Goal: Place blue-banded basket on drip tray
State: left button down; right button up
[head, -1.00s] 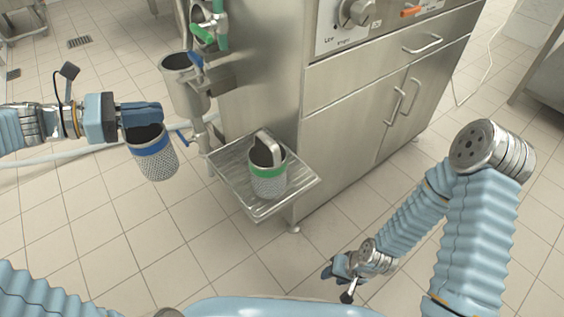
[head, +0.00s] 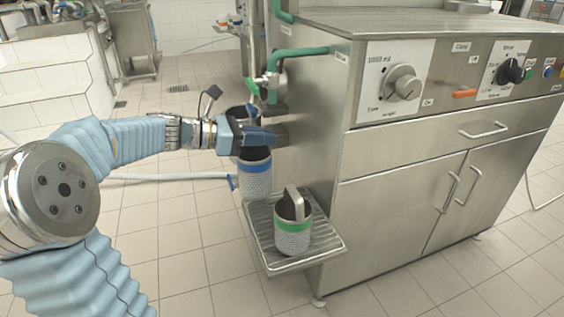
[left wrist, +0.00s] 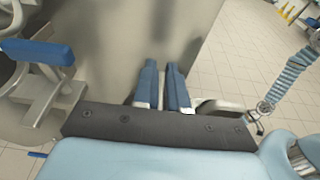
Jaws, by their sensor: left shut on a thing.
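The blue-banded basket (head: 256,180), a grey mesh cup with a blue band, hangs upright from my left gripper (head: 262,138), which is shut on it at the top. In the head view the basket appears over or beside the rear left part of the drip tray (head: 262,238); I cannot tell the exact gap. The left fingers (left wrist: 163,88) also show close together in the left wrist view, where the basket is hidden. My right gripper (left wrist: 259,122) is small in the left wrist view, its jaws unclear.
A green-banded basket (head: 293,236) with an upright handle stands on the drip tray, taking its middle and right. The steel machine (head: 400,190) rises right behind the tray. Valves and green pipes (head: 268,85) stand close behind the left gripper. Tray slats at the left are bare.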

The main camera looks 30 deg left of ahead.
pick_arm(q)
jog(key=w+d+f+b, duration=0.2)
jog(key=w+d+f, duration=0.1)
jog(key=f, duration=0.4)
jog(key=shift+w, duration=0.25)
jog(key=shift+b, duration=0.35)
jog(key=c, duration=1.2)
grip_release()
jog(key=shift+f, duration=0.1)
jog(key=shift+o, duration=0.2)
jog(key=p+v, duration=0.1)
jog(key=v, duration=1.1)
jog(key=shift+p, duration=0.35)
